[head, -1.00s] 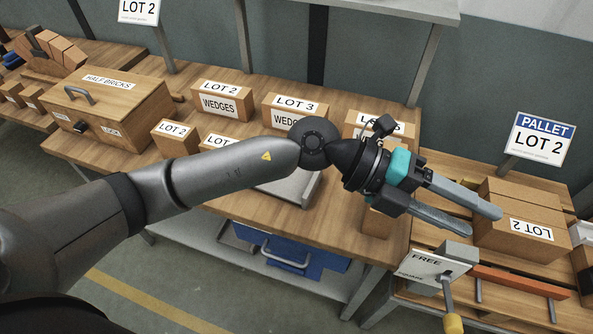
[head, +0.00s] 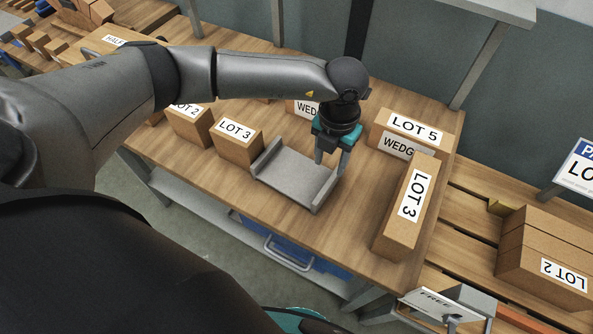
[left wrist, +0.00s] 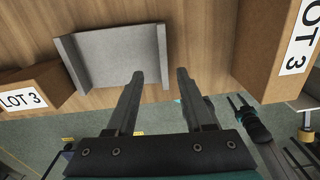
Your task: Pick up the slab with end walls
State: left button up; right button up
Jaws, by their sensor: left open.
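The slab with end walls (head: 292,178) is a grey flat plate with a low raised wall at each end. It lies on the wooden bench and also shows in the left wrist view (left wrist: 115,55). My left gripper (head: 331,163) points down at its right end wall, open and empty. In the left wrist view its two fingers (left wrist: 159,73) appear on either side of that wall, with gaps; I cannot tell how far down they reach.
A LOT 3 box (head: 238,142) stands close to the slab's left end. A tall LOT 3 box (head: 405,210) and a LOT 5 wedges box (head: 412,132) stand to the right. Bare bench lies between the slab and the tall box. A pallet with a LOT 2 box (head: 545,255) is farther right.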

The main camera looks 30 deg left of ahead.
aim_at(327, 184)
pick_arm(q)
notch_tip(327, 184, down, 4)
jog(key=shift+r, duration=0.25)
jog(key=shift+s+d+f, duration=0.15)
jog(key=shift+s+f, duration=0.05)
jog(key=shift+f, duration=1.15)
jog(key=shift+s+d+f, duration=0.1)
jog(key=shift+s+f, duration=0.05)
jog(key=shift+f, duration=1.2)
grip_shut()
jog(key=shift+w+r, duration=0.1)
